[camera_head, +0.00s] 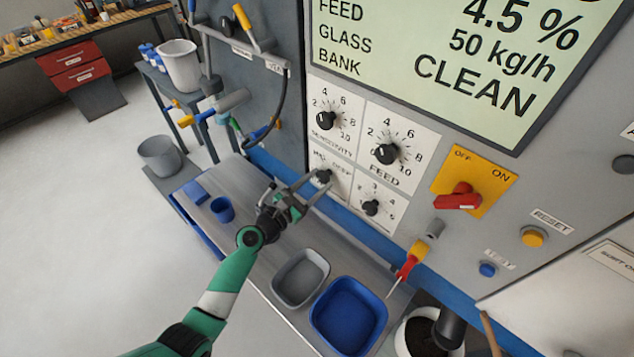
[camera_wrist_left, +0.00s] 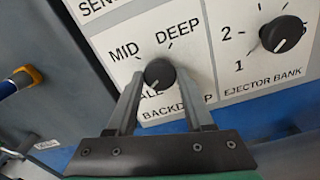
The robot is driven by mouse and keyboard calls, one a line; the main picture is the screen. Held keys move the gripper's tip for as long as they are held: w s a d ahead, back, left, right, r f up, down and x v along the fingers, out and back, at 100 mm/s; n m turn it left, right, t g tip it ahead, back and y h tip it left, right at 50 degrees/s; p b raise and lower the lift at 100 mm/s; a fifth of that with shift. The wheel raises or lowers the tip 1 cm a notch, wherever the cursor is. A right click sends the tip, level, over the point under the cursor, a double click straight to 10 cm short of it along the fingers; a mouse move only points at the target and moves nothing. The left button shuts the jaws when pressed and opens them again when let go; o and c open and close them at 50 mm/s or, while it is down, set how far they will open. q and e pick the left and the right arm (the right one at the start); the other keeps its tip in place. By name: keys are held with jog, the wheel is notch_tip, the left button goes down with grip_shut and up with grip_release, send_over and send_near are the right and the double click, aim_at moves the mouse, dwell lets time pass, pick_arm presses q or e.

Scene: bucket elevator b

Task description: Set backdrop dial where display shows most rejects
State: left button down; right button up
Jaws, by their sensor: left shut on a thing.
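The backdrop dial (camera_wrist_left: 159,74) is a black knob on a white plate marked MID and DEEP, with a third label partly hidden by a finger. A small light mark shows at its lower left edge. In the head view the dial (camera_head: 322,177) is at the panel's lower left. My left gripper (camera_head: 302,190) has its fingers on both sides of the dial and is shut on it; the wrist view shows the fingertips (camera_wrist_left: 160,82) there too. The display (camera_head: 450,60) reads 4.5 %, 50 kg/h and CLEAN; its top is cut off. My right gripper is out of view.
The sensitivity dial (camera_head: 325,120), feed dial (camera_head: 386,153) and ejector bank dial (camera_head: 371,207) sit close by. A red switch (camera_head: 458,197) is to the right. A grey tray (camera_head: 300,279) and a blue tray (camera_head: 347,315) stand on the bench below.

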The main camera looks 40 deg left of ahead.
pick_arm(q)
jog(key=m+b, duration=0.1)
jog(key=m, duration=0.3)
jog(key=m+b, duration=0.1)
jog(key=m, duration=0.3)
jog(key=m+b, duration=0.2)
jog(key=m, duration=0.2)
jog(key=shift+f+m, duration=0.1)
jog(key=shift+m, duration=0.2)
jog(key=m+b, duration=0.1)
jog(key=m, duration=0.2)
jog(key=shift+m+b, duration=0.35)
jog(key=shift+m, duration=0.05)
jog(key=m+b, duration=0.1)
jog(key=m, duration=0.2)
jog(key=shift+m+b, duration=0.3)
jog(key=shift+b, duration=0.05)
jog(key=m+b, duration=0.2)
jog(key=m, duration=0.2)
jog(key=shift+m, duration=0.3)
jog(key=m+b, duration=0.2)
jog(key=m, duration=0.1)
jog(key=shift+m+b, duration=0.95)
jog(key=shift+m, duration=1.15)
